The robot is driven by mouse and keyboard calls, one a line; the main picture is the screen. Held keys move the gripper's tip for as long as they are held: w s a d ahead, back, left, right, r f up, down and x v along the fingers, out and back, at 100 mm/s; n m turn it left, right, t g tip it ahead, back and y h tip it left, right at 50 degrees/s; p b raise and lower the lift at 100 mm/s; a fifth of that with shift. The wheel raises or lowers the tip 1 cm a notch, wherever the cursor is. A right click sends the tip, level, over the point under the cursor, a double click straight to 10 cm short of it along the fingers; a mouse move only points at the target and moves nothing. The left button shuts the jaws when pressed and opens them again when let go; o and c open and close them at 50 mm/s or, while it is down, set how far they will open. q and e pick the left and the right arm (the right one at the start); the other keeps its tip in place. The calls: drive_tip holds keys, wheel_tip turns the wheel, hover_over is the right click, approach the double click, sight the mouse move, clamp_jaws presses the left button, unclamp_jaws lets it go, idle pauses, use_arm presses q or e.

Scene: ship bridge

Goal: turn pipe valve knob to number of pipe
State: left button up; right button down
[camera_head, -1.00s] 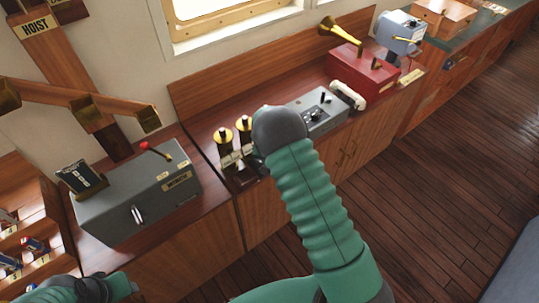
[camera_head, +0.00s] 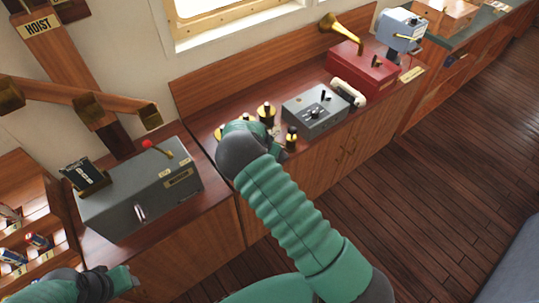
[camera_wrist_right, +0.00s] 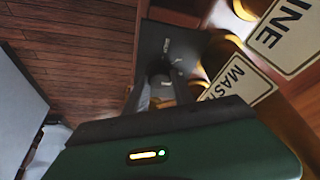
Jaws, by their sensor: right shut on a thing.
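Several brass valves with dark tops, such as one valve (camera_head: 266,112), stand in a group on the wooden counter. Another valve (camera_head: 291,138) stands at the front right of the group. My right arm covers part of the group and hides its gripper in the head view. In the right wrist view my right gripper (camera_wrist_right: 158,88) is shut on a dark knob (camera_wrist_right: 160,70) in front of a dark plate. Yellow pipe parts and labels reading "MAS" (camera_wrist_right: 235,88) and "INE" (camera_wrist_right: 285,35) are beside it. My left gripper (camera_head: 125,281) is at the bottom left, its fingers unclear.
A grey box with a red-tipped lever (camera_head: 140,190) stands to the left. A grey control box (camera_head: 315,112), a white handset (camera_head: 348,92) and a red box with a brass horn (camera_head: 362,75) stand to the right. The floor in front is clear.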

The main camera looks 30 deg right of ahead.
drive_tip(key=shift+a+f, duration=0.1)
drive_tip(key=c, duration=1.1)
unclamp_jaws()
drive_tip(key=shift+o, duration=0.2)
drive_tip(key=v, duration=1.7)
drive_tip(key=shift+w+b, duration=0.2)
drive_tip(key=shift+b, duration=0.15)
